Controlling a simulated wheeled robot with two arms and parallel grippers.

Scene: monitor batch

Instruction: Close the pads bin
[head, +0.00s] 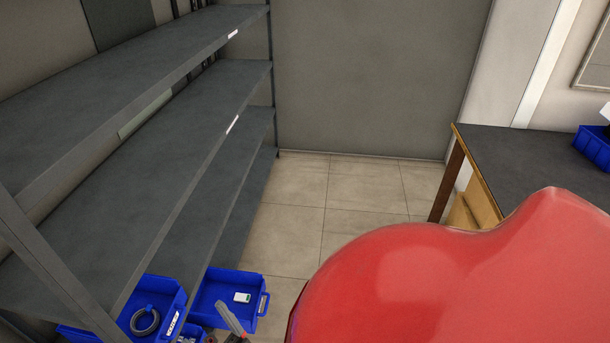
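A blue bin (210,290) sticks out past the front of the lowest shelf area at the bottom left, with a small white and green packet (242,297) in it and a handle (263,304) on its right side. I cannot read a label on it, so I cannot confirm that it is the pads bin. A grey gripper finger (231,319) shows at the bottom edge, in front of this bin, angled from the lower right; it appears to be my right gripper. The rest of it is cut off, and whether it touches the bin is unclear. My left gripper is out of view.
A second blue bin (165,286) with a dark ring (145,321) stands left of it. Grey shelves (130,205) fill the left. A dark-topped table (520,160) with a blue tray (596,146) is at right. Tiled floor (300,200) between is clear. My red arm covers the lower right.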

